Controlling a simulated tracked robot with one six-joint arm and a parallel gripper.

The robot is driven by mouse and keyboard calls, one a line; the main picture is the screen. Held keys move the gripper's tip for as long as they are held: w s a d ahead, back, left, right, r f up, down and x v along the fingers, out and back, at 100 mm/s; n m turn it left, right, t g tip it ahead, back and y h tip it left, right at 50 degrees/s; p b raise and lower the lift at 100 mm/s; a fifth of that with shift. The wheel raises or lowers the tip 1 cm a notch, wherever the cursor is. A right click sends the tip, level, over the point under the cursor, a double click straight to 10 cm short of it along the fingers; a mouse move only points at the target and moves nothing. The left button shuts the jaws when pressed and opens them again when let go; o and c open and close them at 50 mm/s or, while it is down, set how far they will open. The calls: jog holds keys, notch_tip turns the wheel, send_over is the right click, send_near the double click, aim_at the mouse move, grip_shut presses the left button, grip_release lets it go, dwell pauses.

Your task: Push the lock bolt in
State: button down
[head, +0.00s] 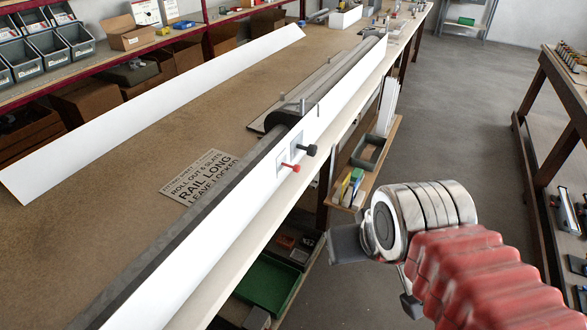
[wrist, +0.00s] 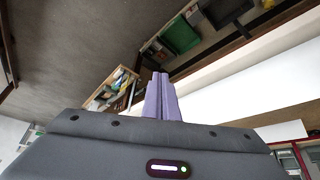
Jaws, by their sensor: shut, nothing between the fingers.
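A long white-faced rail (head: 345,92) runs along the bench's front edge. On its outer face a small pale plate carries a red-headed pin (head: 290,167) and, just to its right, a black knob (head: 308,150). Both stick out from the face; I cannot tell for certain which one is the lock bolt. In the head view my wrist is right of the rail, apart from it, over the floor, and the fingertips are hidden. In the wrist view my gripper (wrist: 160,76) has its two purple-grey fingers together, with nothing between them. Neither knob is clear in that view.
Below the bench edge are a side shelf with small items (head: 352,190) and a green bin (head: 268,283). The aisle floor (head: 455,110) is clear.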

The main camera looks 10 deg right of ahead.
jog(key=shift+w, duration=0.2)
dwell(0.3)
jog(key=w+a+f+m+g+y, duration=0.2)
jog(key=w+f+m+y, duration=0.1)
jog(key=w+m+y, duration=0.25)
jog(key=w+a+f+m+g+y, duration=0.2)
jog(key=w+f+m+y, duration=0.15)
jog(key=w+m, duration=0.35)
jog(key=w+d+f+m+t+y, duration=0.2)
jog(key=w+d+f+m+t, duration=0.1)
jog(key=w+d+m, duration=0.3)
jog(key=w+d+f+m+t+y, duration=0.3)
jog(key=w+d+m+t, duration=0.3)
jog(key=w+d, duration=0.3)
jog(key=shift+f+m+y, duration=0.3)
jog(key=shift+m, duration=0.05)
jog(key=shift+w, duration=0.1)
